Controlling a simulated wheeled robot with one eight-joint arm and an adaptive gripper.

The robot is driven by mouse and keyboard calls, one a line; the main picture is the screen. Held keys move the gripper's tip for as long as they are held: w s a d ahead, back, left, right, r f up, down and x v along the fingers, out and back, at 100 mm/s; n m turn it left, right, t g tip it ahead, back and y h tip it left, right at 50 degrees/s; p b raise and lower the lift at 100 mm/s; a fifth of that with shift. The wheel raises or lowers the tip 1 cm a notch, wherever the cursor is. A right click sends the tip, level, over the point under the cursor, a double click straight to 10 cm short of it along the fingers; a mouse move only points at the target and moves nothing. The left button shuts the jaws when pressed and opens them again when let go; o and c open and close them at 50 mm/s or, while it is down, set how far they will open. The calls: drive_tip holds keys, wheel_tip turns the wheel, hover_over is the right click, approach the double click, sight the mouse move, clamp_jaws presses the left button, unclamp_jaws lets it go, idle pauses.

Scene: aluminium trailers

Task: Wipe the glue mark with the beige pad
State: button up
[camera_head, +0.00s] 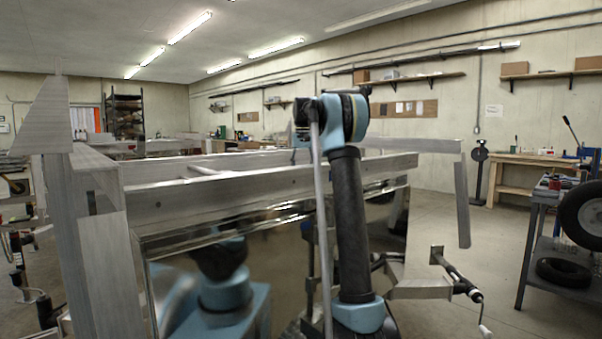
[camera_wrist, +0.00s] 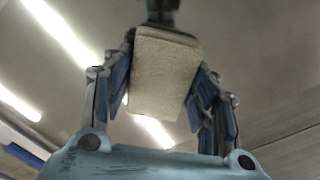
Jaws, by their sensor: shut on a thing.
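In the wrist view my gripper (camera_wrist: 166,82) is shut on the beige pad (camera_wrist: 165,70), a pale, rough block held between its two fingers. A dark, blurred shape lies just beyond the pad's far edge; I cannot tell whether the pad touches anything. In the head view my raised arm stands in front of the trailer (camera_head: 270,196), and my gripper and the pad are hidden. The trailer's polished side panel (camera_head: 290,270) mirrors my blue and dark parts. I cannot make out the glue mark in either view.
A grey upright post (camera_head: 65,230) stands at the left of the trailer. A hand-crank jack (camera_head: 460,285) sticks out at the right. A cart with tires (camera_head: 532,235) stands far right, a wooden workbench (camera_head: 525,160) behind it. Open floor (camera_head: 440,220) lies between trailer and cart.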

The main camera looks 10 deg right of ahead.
drive_tip(key=shift+w+d+f, duration=0.1)
drive_tip(key=shift+w+d, duration=0.4)
drive_tip(key=shift+d, duration=0.15)
drive_tip(key=shift+w+d+f, duration=0.1)
drive_tip(key=shift+w+d, duration=0.35)
drive_tip(key=shift+d, duration=0.2)
drive_tip(key=shift+s+d+r, duration=0.1)
drive_tip(key=shift+s+d, duration=0.2)
drive_tip(key=shift+s, duration=0.05)
drive_tip(key=shift+s+a, duration=1.1)
drive_tip(key=shift+a, duration=0.4)
drive_tip(key=shift+s+a, duration=1.1)
drive_tip(key=shift+a, duration=0.35)
drive_tip(key=shift+s+a, duration=1.1)
drive_tip(key=shift+a, duration=0.4)
drive_tip(key=shift+w+d, duration=1.1)
drive_tip(key=shift+d, duration=0.4)
drive_tip(key=shift+w+d, duration=1.05)
drive_tip(key=shift+d, duration=0.45)
drive_tip(key=shift+w+d, duration=1.1)
drive_tip(key=shift+d, duration=0.4)
drive_tip(key=shift+r, duration=3)
drive_tip(key=shift+r, duration=0.1)
drive_tip(key=shift+r, duration=1.4)
